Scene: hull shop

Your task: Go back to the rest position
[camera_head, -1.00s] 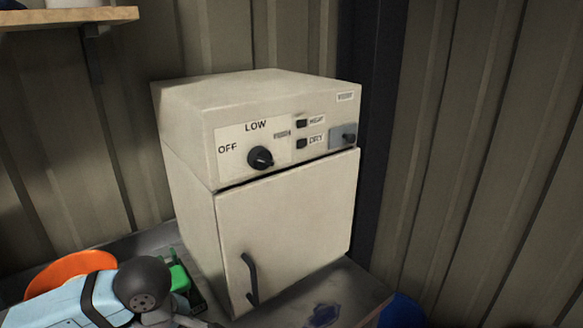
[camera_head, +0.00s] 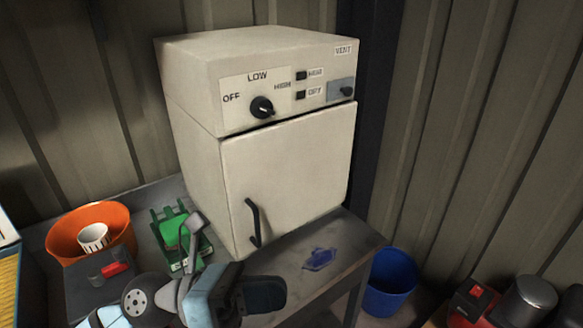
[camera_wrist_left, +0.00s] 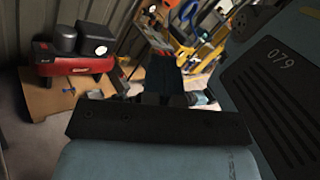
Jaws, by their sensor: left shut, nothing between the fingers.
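My left gripper (camera_head: 252,297) shows at the bottom of the head view, in front of the bench and below the oven's door. It is shut and holds nothing. In the left wrist view its dark fingers (camera_wrist_left: 165,85) point away toward the room. The cream oven (camera_head: 255,130) stands on the bench with its door closed. Its black dial (camera_head: 262,107) sits between the OFF and HIGH marks, near LOW. My right gripper is in neither view.
On the bench (camera_head: 345,245) are an orange bucket (camera_head: 118,222) with a white cup (camera_head: 94,237), a green holder (camera_head: 178,232) and a blue patch (camera_head: 320,259). A blue bucket (camera_head: 390,285) stands right of the bench. A red compressor (camera_wrist_left: 60,62) shows in the left wrist view.

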